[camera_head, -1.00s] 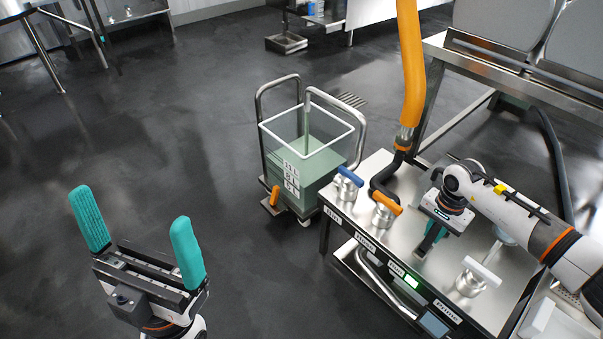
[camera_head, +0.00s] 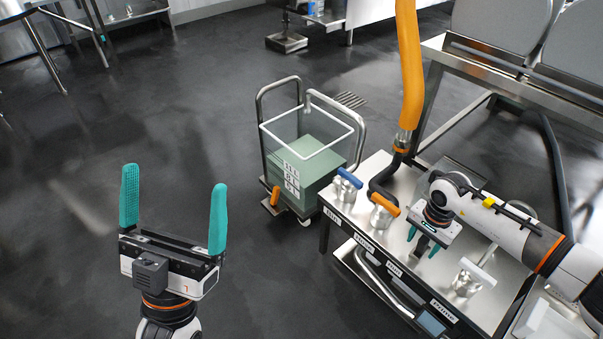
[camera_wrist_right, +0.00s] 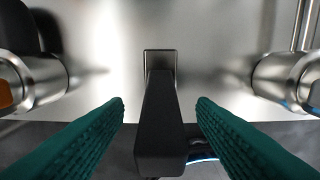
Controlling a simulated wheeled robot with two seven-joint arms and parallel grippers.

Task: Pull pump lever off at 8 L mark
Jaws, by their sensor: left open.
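The pump lever (camera_wrist_right: 158,125) is a black bar that stands between the fingers of my right gripper (camera_wrist_right: 160,120) in the right wrist view. The fingers are open, with a gap on each side of the lever. In the head view my right gripper (camera_head: 427,245) is over the steel pump cart, and its fingers partly hide the lever. The clear tank (camera_head: 307,165) holds pale green liquid, and its volume marks (camera_head: 291,180) are too small to read surely. No stream falls into it. My left gripper (camera_head: 174,205) is open and empty over the floor.
The steel pump cart (camera_head: 388,250) carries a blue-handled valve (camera_head: 348,182), an orange-handled valve (camera_head: 384,209) and a white-handled valve (camera_head: 473,277). An orange hose (camera_head: 411,65) rises behind them.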

